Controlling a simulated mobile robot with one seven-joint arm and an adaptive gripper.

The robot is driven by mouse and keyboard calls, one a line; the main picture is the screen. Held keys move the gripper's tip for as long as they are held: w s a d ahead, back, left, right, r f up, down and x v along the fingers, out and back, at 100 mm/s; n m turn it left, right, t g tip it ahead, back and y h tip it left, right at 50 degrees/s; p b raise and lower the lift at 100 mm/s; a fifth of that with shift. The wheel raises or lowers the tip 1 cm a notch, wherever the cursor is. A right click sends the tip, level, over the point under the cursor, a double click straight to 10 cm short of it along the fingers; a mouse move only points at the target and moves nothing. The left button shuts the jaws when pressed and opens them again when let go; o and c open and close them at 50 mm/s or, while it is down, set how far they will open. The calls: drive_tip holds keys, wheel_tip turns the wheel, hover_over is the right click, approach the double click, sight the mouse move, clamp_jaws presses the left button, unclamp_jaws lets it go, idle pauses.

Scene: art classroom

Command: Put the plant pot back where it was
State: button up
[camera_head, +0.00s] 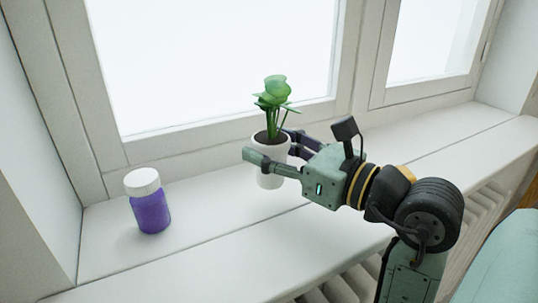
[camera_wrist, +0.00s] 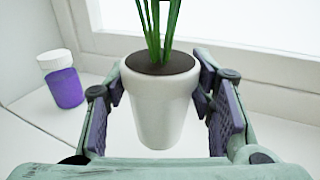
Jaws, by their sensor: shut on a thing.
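The plant pot (camera_head: 269,179) is white, with dark soil and a green leafy plant (camera_head: 275,95). It is upright at the window sill (camera_head: 225,227). My gripper (camera_head: 268,160) has its fingers on both sides of the pot and is shut on it. In the wrist view the pot (camera_wrist: 160,110) sits between the two finger pads, its stems rising out of the top of the picture. I cannot tell for sure whether the pot's base touches the sill.
A purple jar with a white lid (camera_head: 150,208) stands on the sill to the left of the pot. The window frame (camera_head: 190,140) rises behind. The sill is clear to the right, beyond my arm. A radiator (camera_head: 345,287) is below the sill's front edge.

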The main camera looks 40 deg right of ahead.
drive_tip(key=shift+w+d, duration=0.3)
drive_tip(key=shift+w, duration=0.4)
drive_tip(key=shift+f+p, duration=0.45)
drive_tip(key=shift+f, duration=1.35)
drive_tip(key=shift+f, duration=0.1)
drive_tip(key=shift+f, duration=0.1)
drive_tip(key=o, duration=1.4)
